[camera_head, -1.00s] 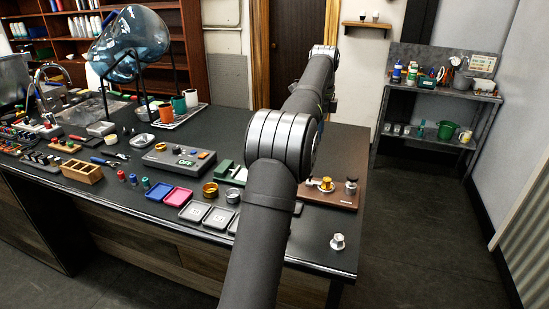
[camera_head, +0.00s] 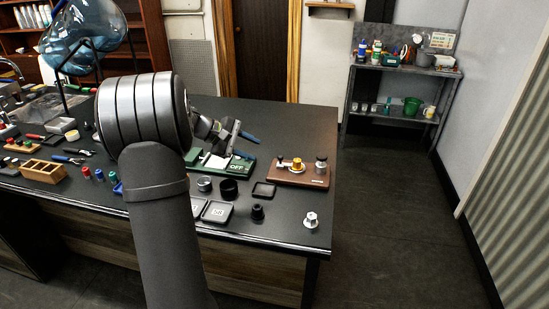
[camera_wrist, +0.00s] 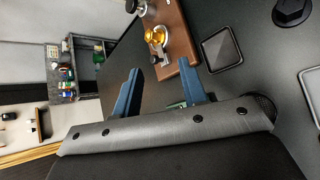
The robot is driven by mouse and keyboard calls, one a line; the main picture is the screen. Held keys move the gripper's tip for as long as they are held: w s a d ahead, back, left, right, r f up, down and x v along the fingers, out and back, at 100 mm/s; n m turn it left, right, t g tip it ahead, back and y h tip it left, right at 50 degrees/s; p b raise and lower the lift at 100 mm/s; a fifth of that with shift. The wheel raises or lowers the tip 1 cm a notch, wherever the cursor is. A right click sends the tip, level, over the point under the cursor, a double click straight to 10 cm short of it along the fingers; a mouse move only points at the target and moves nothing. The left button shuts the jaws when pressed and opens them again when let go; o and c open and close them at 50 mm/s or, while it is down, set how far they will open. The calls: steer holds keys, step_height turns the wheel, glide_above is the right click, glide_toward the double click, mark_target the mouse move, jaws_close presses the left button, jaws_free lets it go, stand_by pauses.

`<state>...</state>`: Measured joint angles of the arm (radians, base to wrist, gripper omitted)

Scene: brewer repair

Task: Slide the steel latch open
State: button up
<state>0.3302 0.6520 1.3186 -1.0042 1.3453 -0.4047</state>
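My gripper (camera_head: 252,147) has blue fingers that stand apart with nothing between them. It is above the green device marked OFF (camera_head: 237,168), to the left of a brown wooden board (camera_head: 300,178). The board carries a brass part (camera_head: 297,163), a steel knob (camera_head: 320,163) and a small dark knob. In the wrist view, the open fingers (camera_wrist: 162,67) point towards the board (camera_wrist: 181,38). A small steel piece (camera_wrist: 158,56) lies beside the brass part there; I cannot tell surely whether it is the latch. The green device is mostly hidden behind my gripper in the wrist view.
A black square tray (camera_head: 263,190), dark round cups (camera_head: 228,188) and a black knob (camera_head: 257,212) sit in front of the device and board. The table's right end is otherwise clear.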

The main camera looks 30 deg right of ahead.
steer(key=w+a+f+n+t+h, duration=0.1)
steer(key=a+n+t+h, duration=0.4)
steer(key=n, duration=0.8)
steer(key=d+f, duration=0.2)
steer(key=d, duration=0.3)
steer(key=d+f+g+y, duration=0.1)
steer(key=d+f, duration=0.1)
steer(key=d, duration=0.3)
steer(key=d+f+y, duration=0.1)
steer(key=d+f, duration=0.2)
steer(key=d, duration=0.1)
steer(key=shift+d, duration=0.4)
